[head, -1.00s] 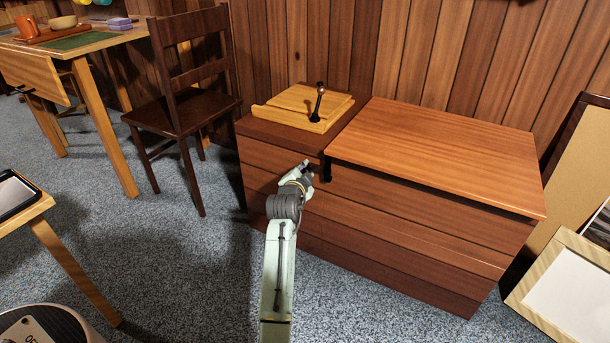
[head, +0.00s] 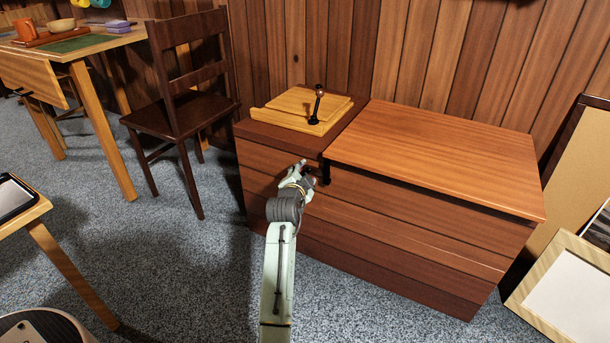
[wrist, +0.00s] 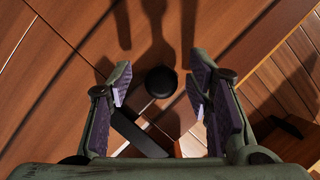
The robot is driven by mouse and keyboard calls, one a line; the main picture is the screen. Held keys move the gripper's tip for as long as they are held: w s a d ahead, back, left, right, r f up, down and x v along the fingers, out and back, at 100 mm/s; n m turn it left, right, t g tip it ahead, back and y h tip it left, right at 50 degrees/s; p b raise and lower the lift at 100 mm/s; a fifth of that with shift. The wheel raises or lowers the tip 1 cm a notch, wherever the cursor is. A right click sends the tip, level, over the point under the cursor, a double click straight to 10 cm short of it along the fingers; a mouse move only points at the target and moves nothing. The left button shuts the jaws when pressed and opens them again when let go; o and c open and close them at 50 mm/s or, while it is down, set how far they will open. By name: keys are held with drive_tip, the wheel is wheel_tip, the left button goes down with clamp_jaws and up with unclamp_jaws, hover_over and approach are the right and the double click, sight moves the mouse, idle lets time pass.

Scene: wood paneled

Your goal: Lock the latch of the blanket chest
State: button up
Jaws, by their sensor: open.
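The blanket chest (head: 420,215) is reddish-brown wood, with its lid (head: 440,155) lying flat and closed-looking at the right. A small black latch (head: 326,173) is on its front, near the left edge of the lid. My gripper (head: 301,171) is in front of the chest, just left of the latch in the head view. In the wrist view my gripper (wrist: 160,84) is open, with a finger on either side of a round black knob (wrist: 161,81). A dark bar (wrist: 137,133) shows below the knob. I cannot tell whether either finger touches the knob.
A light wooden board (head: 303,108) with a dark-handled object (head: 317,103) lies on the chest's left top. A dark chair (head: 180,115) stands to the left. Picture frames (head: 575,285) lean at the right. Carpet (head: 400,315) in front of the chest is clear.

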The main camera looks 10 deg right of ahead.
sight(305, 171)
drive_tip(key=shift+r, duration=0.1)
wheel_tip(305, 171, up, 10)
idle(0.4)
drive_tip(key=shift+c, duration=0.2)
